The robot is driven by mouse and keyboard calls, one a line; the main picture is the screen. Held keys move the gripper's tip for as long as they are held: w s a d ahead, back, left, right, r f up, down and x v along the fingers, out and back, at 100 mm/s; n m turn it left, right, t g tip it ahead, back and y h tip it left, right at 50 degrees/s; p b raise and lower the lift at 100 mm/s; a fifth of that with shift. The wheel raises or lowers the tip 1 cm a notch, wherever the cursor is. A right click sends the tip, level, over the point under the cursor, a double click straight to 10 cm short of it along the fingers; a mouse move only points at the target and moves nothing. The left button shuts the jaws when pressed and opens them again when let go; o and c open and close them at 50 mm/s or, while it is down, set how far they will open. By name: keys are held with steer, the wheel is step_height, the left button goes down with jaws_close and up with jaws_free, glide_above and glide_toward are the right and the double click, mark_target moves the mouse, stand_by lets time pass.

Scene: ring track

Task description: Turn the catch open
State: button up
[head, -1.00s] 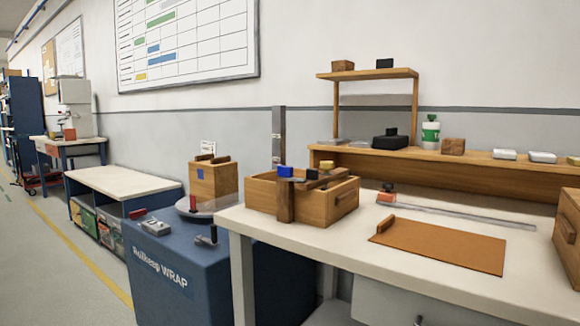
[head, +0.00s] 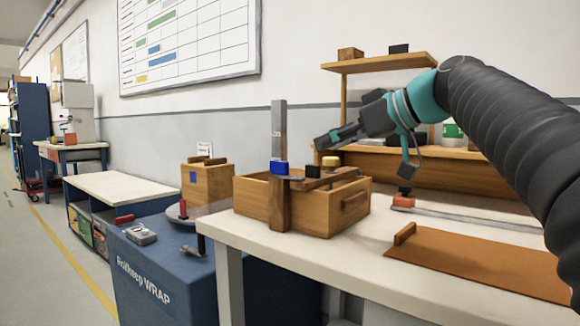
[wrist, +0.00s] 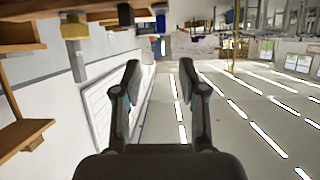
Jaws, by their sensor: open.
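A wooden box (head: 322,216) stands at the left end of the white worktable. A dark flat bar (head: 300,184) lies over its top near an upright wooden post (head: 280,204). A blue block (head: 279,168) sits at the bar's left end, and a yellow knob (head: 330,161) stands behind it. I cannot tell for sure which part is the catch. My gripper (head: 328,141) is open and empty, above and behind the box, apart from it.
A blue cabinet (head: 160,265) with a black lever (head: 200,246) stands left of the table. A brown board (head: 470,262) and a red-ended rail (head: 402,202) lie to the right. A shelf (head: 380,64) stands behind my arm.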

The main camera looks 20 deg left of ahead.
mark_target(279, 162)
steer(key=x, duration=1.4)
steer(key=shift+a+r, duration=0.15)
steer(key=shift+r, duration=0.05)
jaws_close()
